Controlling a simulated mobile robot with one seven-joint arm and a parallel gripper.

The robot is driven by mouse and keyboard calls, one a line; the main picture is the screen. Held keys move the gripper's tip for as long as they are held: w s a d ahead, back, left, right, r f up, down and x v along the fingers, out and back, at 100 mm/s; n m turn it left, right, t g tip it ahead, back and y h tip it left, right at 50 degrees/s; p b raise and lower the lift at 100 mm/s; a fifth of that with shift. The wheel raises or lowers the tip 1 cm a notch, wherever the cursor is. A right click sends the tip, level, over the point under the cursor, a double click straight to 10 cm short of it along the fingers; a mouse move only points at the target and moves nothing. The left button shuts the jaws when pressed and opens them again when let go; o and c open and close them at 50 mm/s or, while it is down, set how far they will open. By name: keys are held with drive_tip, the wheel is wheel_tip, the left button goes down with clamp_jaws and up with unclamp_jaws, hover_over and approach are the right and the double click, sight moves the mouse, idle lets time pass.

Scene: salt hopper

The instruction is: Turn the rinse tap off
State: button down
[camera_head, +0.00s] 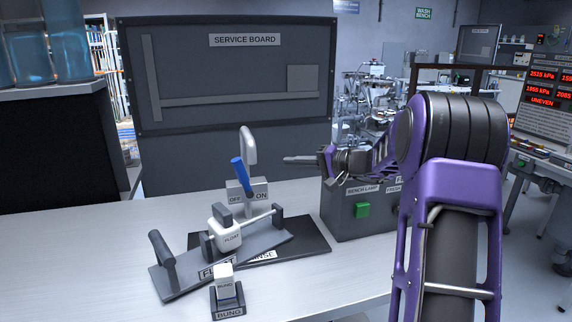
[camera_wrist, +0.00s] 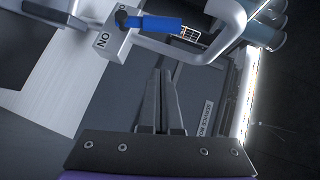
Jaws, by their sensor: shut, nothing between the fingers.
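The rinse tap has a pale block (camera_head: 240,186) marked OFF on the left and ON on the right, with a grey curved spout (camera_head: 248,146) behind. Its blue lever (camera_head: 239,173) stands up from the block and leans to the left, toward the OFF side. In the wrist view the lever (camera_wrist: 160,24) lies across the top, beyond my fingertips, beside the block (camera_wrist: 112,40) with its ON label. My gripper (camera_head: 287,160) is shut and empty, to the right of the tap at about the lever's height, pointing left. It is apart from the lever.
A float on a grey stand (camera_head: 170,279) and a bung on a small base (camera_head: 228,304) stand in front of the tap. A dark box (camera_head: 340,217) with a green button sits below my gripper. The service board (camera_head: 225,75) rises behind. The bench's left side is clear.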

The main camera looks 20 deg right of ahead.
sight(243, 178)
drive_tip(key=w+a+f, duration=0.2)
drive_tip(key=w+a, duration=0.3)
drive_tip(key=a, duration=0.4)
drive_tip(key=shift+w+f, duration=0.3)
drive_tip(key=shift+f, duration=0.05)
